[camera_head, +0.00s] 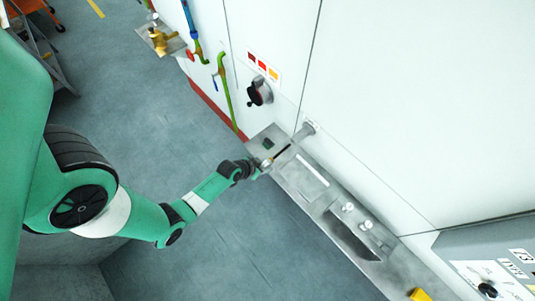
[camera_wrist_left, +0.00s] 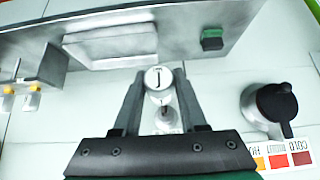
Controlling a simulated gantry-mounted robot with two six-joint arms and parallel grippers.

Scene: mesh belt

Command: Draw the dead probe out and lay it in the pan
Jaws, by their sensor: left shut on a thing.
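My left gripper (camera_head: 270,161) is shut on the probe beside the wall, above the grey ledge. The probe (camera_head: 283,151) shows as a thin dark rod between the gripper and a grey wall port (camera_head: 304,131), in line with it. I cannot tell whether its tip is still inside the port. In the left wrist view, the probe's round pale head (camera_wrist_left: 158,78), with a dark J-like mark, sits between the fingers of the left gripper (camera_wrist_left: 158,84). A shallow, pale rectangular pan (camera_head: 305,178) lies on the ledge; it also shows in the wrist view (camera_wrist_left: 108,46). My right gripper is out of view.
A black rotary switch (camera_head: 258,92) and pipes (camera_head: 222,85) jut from the wall.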

